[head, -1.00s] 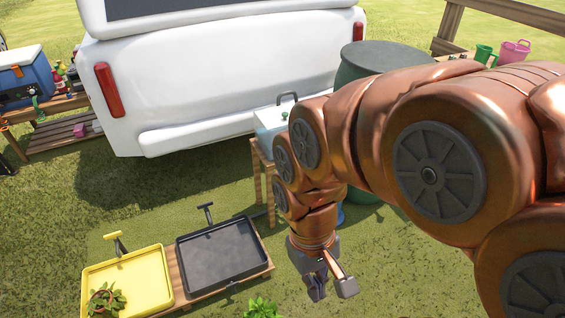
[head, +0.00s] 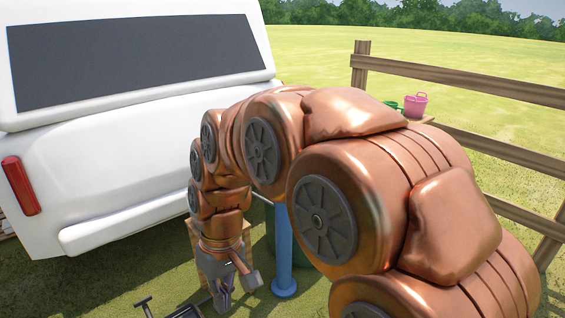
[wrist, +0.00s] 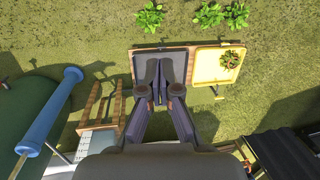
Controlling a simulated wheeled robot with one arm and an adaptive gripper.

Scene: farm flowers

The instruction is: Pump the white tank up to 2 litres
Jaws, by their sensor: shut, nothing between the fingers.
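A blue upright cylinder on a round foot, apparently the pump (head: 283,255), stands right of my gripper in the head view. It also shows at the left of the wrist view (wrist: 50,112), with a thin rod at its end. A pale block beside a wooden stand in the wrist view may be the white tank (wrist: 90,142); its level cannot be read. In the head view my arm hides most of that spot. My gripper (head: 223,292) is shut and empty, pointing down left of the blue cylinder; its fingertips also show in the wrist view (wrist: 157,82).
The wooden stand (wrist: 96,104) is beside the dark green barrel (wrist: 22,105). A dark tray (wrist: 145,60) and a yellow tray (wrist: 213,65) with a plant lie below. A white vehicle (head: 110,170) fills the left; a fence (head: 460,80) and a pink bucket (head: 415,105) are right.

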